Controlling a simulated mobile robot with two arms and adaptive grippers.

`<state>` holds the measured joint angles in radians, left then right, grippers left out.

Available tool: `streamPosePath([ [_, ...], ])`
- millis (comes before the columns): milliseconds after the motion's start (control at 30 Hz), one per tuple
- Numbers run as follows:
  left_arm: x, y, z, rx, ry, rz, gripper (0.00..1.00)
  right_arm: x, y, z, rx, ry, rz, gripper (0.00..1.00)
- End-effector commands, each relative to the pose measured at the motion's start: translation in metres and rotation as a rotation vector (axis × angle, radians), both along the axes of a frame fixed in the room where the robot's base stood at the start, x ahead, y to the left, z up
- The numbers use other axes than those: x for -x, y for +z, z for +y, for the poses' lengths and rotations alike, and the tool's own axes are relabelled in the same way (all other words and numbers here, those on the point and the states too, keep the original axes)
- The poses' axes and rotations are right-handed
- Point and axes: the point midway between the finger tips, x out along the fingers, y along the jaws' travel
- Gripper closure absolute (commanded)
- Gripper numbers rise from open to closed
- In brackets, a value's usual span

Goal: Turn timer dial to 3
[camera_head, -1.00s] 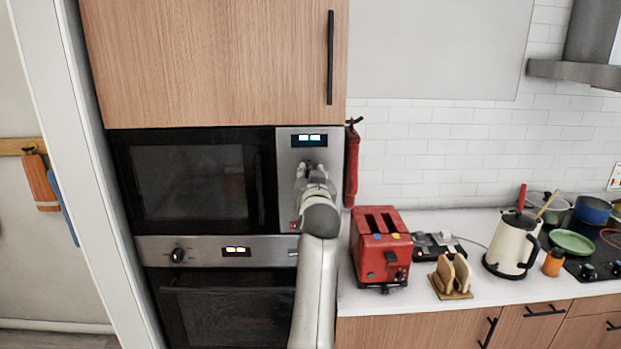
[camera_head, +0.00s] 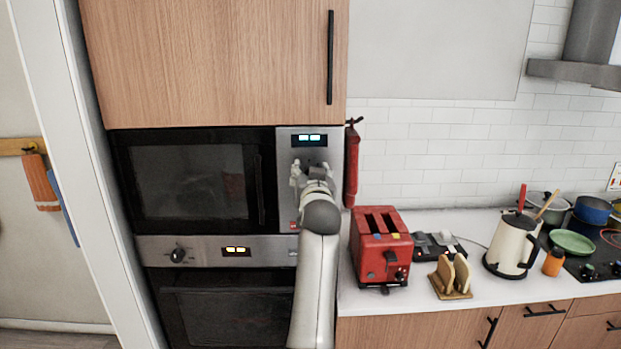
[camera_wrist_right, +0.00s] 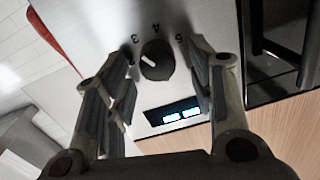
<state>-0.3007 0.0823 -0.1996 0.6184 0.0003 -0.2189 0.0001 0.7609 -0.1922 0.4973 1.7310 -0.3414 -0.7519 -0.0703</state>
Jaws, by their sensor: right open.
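The timer dial (camera_wrist_right: 157,60) is a round black knob with a white pointer line on the steel microwave panel. In the right wrist view the numbers 3, 4 and 5 show around it, and the pointer line lies on its left half, slanting toward the side of the 3. My right gripper (camera_head: 311,173) is open in front of the panel. In the right wrist view its two fingers (camera_wrist_right: 165,85) stand on either side of the dial, apart from it. In the head view the gripper mostly hides the dial. My left gripper is not in view.
The microwave's lit display (camera_head: 309,138) is above the dial. The oven (camera_head: 215,305) is below. A red toaster (camera_head: 381,250) and kettle (camera_head: 513,243) stand on the counter at right.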

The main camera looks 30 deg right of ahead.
Motion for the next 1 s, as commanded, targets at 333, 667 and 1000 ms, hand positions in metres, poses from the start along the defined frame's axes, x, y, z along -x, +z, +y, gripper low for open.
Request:
streamPosePath([
  [333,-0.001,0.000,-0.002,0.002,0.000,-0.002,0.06,0.000,0.067,0.000,0.001,0.000,-0.003,0.50],
  [667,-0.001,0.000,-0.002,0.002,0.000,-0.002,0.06,0.000,0.092,0.000,0.000,0.000,0.001,0.50],
  [1000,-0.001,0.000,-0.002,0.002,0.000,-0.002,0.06,0.000,0.091,0.000,0.000,0.000,0.001,0.50],
])
